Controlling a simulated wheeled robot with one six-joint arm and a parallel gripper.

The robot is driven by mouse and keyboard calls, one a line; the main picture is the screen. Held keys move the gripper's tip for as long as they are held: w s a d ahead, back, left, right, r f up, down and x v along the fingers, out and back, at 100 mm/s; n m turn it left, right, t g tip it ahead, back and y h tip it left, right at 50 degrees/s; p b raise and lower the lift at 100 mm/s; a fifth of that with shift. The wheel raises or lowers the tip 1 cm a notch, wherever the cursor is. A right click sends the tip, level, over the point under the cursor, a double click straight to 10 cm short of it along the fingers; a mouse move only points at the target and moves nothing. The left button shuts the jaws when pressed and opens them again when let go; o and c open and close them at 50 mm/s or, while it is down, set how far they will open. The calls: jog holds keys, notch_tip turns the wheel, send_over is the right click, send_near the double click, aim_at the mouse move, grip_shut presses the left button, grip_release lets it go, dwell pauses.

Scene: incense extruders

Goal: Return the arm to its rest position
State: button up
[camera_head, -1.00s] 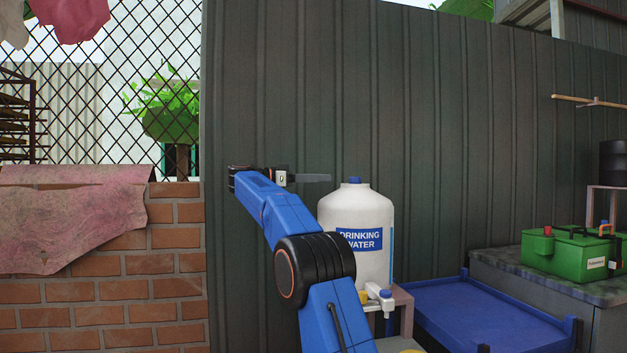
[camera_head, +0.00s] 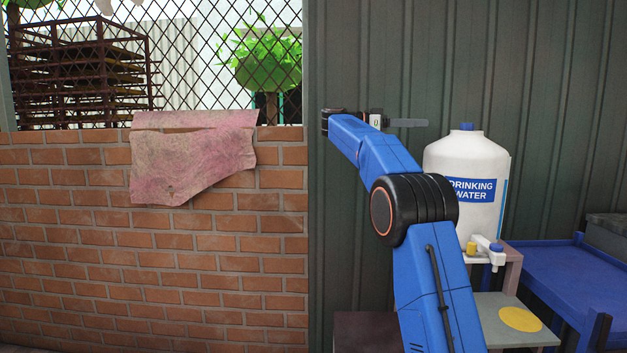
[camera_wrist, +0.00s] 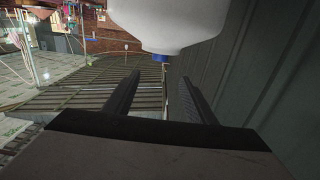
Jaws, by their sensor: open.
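My blue arm with a black joint rises from the bottom right of the head view. Its gripper (camera_head: 408,123) points right at the top, a little above and left of the white drinking water bottle (camera_head: 465,215) in the picture. In the wrist view my gripper (camera_wrist: 158,92) has its two dark fingers spread apart with nothing between them. The white bottle (camera_wrist: 180,20) also shows there, upside down at the top edge, its blue cap towards the fingers. The gripper seems clear of the bottle, but the exact gap is hard to tell.
A dark corrugated wall (camera_head: 355,260) stands behind the arm. A brick wall (camera_head: 120,250) with a pink cloth (camera_head: 190,165) and wire mesh is on the left. A grey stand with a yellow disc (camera_head: 520,319) and a blue tray table (camera_head: 570,270) are at the right.

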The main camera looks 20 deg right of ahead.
jog(key=a+r+n+t+h, duration=0.1)
jog(key=a+r+n+t, duration=0.35)
jog(key=r+t, duration=0.4)
jog(key=a+r+n+t+h, duration=0.1)
jog(key=a+r+n+t, duration=0.35)
jog(key=t, duration=0.65)
jog(key=s+a+f+n+t+y, duration=0.3)
jog(key=a+f+n+y, duration=0.25)
jog(key=y, duration=0.25)
jog(key=s+a+f+n+t+y, duration=0.3)
jog(key=a+f+n+y, duration=0.25)
jog(key=a+y, duration=0.2)
jog(key=s+a+f+n+g+y, duration=0.2)
jog(key=s+a+f+g+y, duration=0.15)
jog(key=s+f, duration=0.65)
jog(key=s+a+f+n+g+y, duration=0.15)
jog(key=s+a+f+g, duration=0.4)
jog(key=f, duration=0.85)
jog(key=s+d+f+m+g, duration=0.1)
jog(key=s+d+f+g, duration=0.1)
jog(key=s+f, duration=1)
jog(key=s+d+f+m+g+h, duration=0.1)
jog(key=s+f+g, duration=0.3)
jog(key=s+f, duration=0.8)
jog(key=s+d, duration=0.1)
jog(key=s, duration=0.1)
jog(key=shift+s, duration=0.3)
jog(key=shift+d, duration=0.1)
